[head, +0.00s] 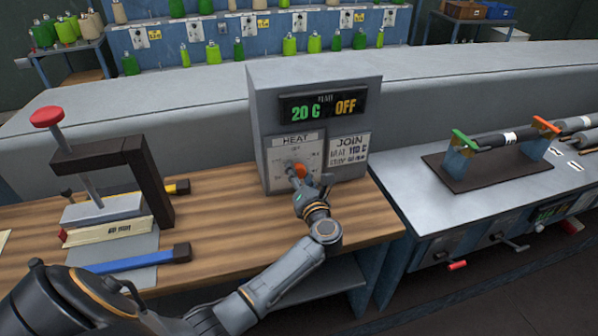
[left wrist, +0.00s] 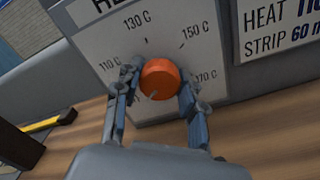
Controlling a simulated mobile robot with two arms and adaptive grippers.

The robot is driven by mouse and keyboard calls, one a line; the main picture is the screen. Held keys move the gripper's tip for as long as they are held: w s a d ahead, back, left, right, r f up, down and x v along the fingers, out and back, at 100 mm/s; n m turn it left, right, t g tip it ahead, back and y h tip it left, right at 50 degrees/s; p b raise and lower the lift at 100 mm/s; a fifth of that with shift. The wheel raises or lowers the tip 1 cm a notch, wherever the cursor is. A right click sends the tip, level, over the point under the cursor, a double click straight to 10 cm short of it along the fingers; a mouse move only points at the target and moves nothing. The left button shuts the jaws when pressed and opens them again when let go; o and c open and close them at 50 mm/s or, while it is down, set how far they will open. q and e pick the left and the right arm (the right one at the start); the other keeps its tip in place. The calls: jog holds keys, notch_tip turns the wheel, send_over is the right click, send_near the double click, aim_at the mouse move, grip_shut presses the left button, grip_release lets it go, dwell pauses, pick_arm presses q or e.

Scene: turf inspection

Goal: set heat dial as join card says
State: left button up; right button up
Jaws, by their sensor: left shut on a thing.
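The heat dial is an orange knob (head: 300,169) on the white panel of a grey control box (head: 262,125). My left gripper (head: 306,184) is shut on it, with one finger on each side of the knob (left wrist: 160,78) in the left wrist view. A pale mark on the knob's face points to the lower left. The scale around it shows 110 C, 130 C, 150 C and 170 C. The join card (head: 348,148) right of the dial reads HEAT, seemingly 110 C, and a STRIP line, 60 mm. The display (head: 322,107) reads 20 C and OFF. My right gripper is out of view.
A clamp press with a red knob (head: 46,117) stands left on the wooden bench (head: 215,215), with blue and yellow bars beside it. A metal bench (head: 425,185) at right carries a roller stand (head: 470,178). Shelves of green spools (head: 213,54) stand behind.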

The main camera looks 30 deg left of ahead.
pick_arm(q)
jog(key=shift+r+m+p, duration=0.15)
jog(key=shift+m+p, duration=0.75)
jog(key=shift+p, duration=0.05)
jog(key=m+p, duration=0.3)
jog(key=shift+m, duration=0.3)
jog(key=m+p, duration=0.2)
jog(key=m, duration=0.1)
jog(key=shift+m+p, duration=1.1)
jog(key=shift+m, duration=0.6)
jog(key=shift+a, duration=0.1)
jog(key=o, duration=1.1)
jog(key=shift+o, duration=0.2)
